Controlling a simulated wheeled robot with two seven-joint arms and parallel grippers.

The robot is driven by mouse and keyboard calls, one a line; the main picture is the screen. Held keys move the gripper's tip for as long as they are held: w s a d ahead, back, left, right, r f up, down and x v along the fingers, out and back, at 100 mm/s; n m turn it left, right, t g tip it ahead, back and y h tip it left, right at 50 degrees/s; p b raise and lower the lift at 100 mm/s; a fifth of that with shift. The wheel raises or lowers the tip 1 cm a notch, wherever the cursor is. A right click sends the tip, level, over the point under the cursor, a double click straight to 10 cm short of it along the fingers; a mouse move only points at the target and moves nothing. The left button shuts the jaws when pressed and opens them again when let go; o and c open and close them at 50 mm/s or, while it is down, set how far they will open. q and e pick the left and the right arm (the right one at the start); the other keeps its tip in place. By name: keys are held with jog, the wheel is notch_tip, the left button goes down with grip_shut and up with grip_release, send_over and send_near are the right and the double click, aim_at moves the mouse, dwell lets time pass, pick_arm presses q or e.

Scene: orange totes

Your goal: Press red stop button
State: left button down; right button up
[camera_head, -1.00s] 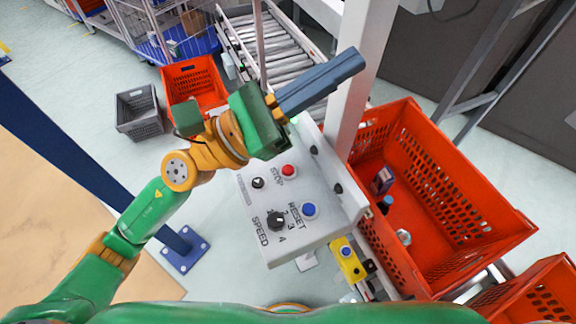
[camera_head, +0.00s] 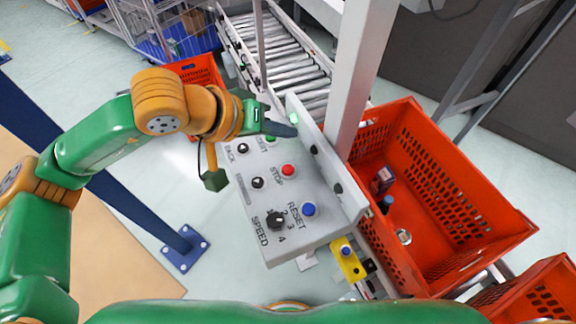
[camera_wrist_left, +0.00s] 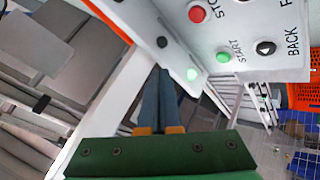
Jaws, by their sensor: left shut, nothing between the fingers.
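The red stop button (camera_head: 288,170) sits on the sloped white control panel (camera_head: 250,190), beside the STOP label. It also shows near the top of the left wrist view (camera_wrist_left: 197,14). My left gripper (camera_head: 294,130) is shut and empty. Its fingers are over the far end of the panel, beyond the stop button in the head view and apart from it. The green start button (camera_wrist_left: 223,57) is clear in the left wrist view and partly hidden by the gripper in the head view. My right gripper is not in view.
A blue reset button (camera_head: 309,209) and a black speed knob (camera_head: 276,220) are on the near part of the panel. A white post (camera_head: 362,75) rises beside it. A large orange tote (camera_head: 465,240) with small items stands at right. A roller conveyor (camera_head: 280,50) lies behind.

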pick_arm(q)
jog(key=b, duration=0.2)
send_over(284, 173)
notch_tip(284, 173, down, 6)
jog(key=shift+r, duration=0.1)
notch_tip(284, 173, down, 3)
jog(key=b, duration=0.3)
jog(key=shift+r, duration=0.2)
jog(key=shift+w+f+b, duration=0.1)
jog(key=shift+f+b, duration=0.15)
jog(key=shift+b, duration=0.15)
dwell(1.2)
jog(key=shift+f+b, duration=0.35)
jog(key=shift+b, duration=0.45)
jog(key=shift+f+b, duration=0.5)
jog(key=shift+b, duration=0.25)
dwell(0.4)
jog(key=shift+r, duration=0.15)
jog(key=shift+r+p, duration=0.3)
jog(key=shift+r, duration=0.45)
